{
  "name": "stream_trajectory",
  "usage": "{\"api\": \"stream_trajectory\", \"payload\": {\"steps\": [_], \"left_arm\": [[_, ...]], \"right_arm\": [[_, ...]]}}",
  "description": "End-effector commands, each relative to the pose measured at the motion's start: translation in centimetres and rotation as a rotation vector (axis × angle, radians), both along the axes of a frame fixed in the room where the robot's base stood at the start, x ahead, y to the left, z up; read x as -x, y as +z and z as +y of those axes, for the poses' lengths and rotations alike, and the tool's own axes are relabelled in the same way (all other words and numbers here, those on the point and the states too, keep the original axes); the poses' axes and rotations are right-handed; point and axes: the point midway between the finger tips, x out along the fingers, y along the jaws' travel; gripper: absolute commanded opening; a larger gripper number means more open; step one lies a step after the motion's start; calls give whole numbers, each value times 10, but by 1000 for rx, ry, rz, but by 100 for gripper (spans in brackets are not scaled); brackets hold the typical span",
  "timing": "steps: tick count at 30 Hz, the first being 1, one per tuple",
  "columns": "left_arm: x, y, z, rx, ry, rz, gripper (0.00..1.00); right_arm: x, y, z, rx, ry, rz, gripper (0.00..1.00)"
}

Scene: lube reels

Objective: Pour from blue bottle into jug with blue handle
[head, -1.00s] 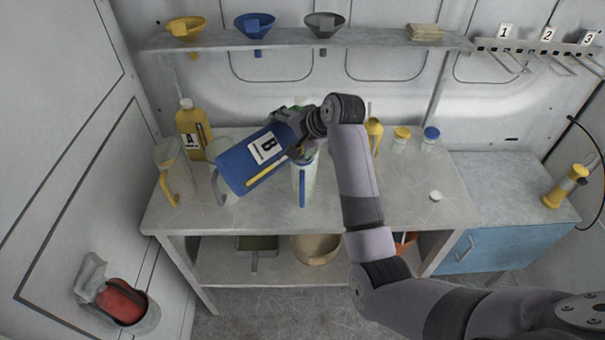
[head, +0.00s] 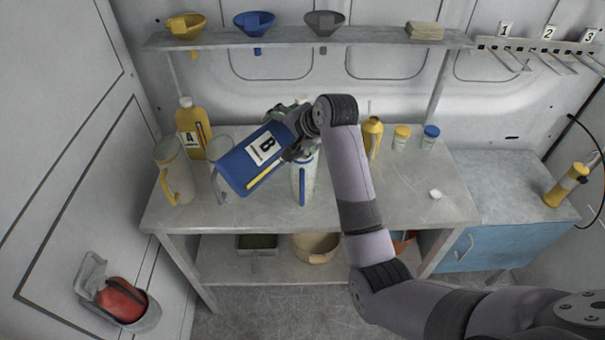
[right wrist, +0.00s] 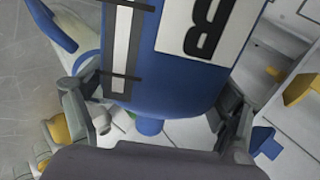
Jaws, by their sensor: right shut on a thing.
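The blue bottle (head: 240,167), labelled B, is tilted far over, with its base at the lower left and its top end at the upper right. My right gripper (head: 296,130) is shut on it near the top end. The jug with the blue handle (head: 311,182) stands upright on the bench below and right of the gripper; its mouth is partly hidden. I cannot see the bottle's mouth or any liquid stream in the head view. In the right wrist view the blue bottle (right wrist: 165,75) fills the middle between the two fingers. My left gripper is out of view.
A yellow-handled jug (head: 172,170), a clear jug (head: 218,156) and yellow bottle A (head: 192,125) stand at the left. A yellow can (head: 372,137), two small jars and a white cap (head: 435,194) are at the right. A shelf (head: 360,41) with funnels runs above.

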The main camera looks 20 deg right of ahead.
Motion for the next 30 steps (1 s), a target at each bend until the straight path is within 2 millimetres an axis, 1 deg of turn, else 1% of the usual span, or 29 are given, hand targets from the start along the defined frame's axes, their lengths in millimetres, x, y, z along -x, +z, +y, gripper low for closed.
{"api": "stream_trajectory", "payload": {"steps": [5, 8, 12, 15, 20, 23, 25, 30], "left_arm": [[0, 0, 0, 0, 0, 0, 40], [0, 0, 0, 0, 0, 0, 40], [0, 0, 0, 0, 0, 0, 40], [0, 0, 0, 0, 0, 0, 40], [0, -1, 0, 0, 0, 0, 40], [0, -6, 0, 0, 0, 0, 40], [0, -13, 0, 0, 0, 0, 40], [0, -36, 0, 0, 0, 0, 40]], "right_arm": [[0, 7, 0, 96, 0, -61, 25], [-1, 18, 0, 203, 1, -123, 25], [-2, 38, -2, 396, 1, -233, 25], [-2, 48, -4, 506, 0, -293, 25], [-3, 56, -5, 586, 0, -339, 25], [0, 55, 1, 629, 2, -362, 25], [5, 55, 9, 687, 3, -397, 25], [16, 58, 29, 857, 2, -496, 25]]}}
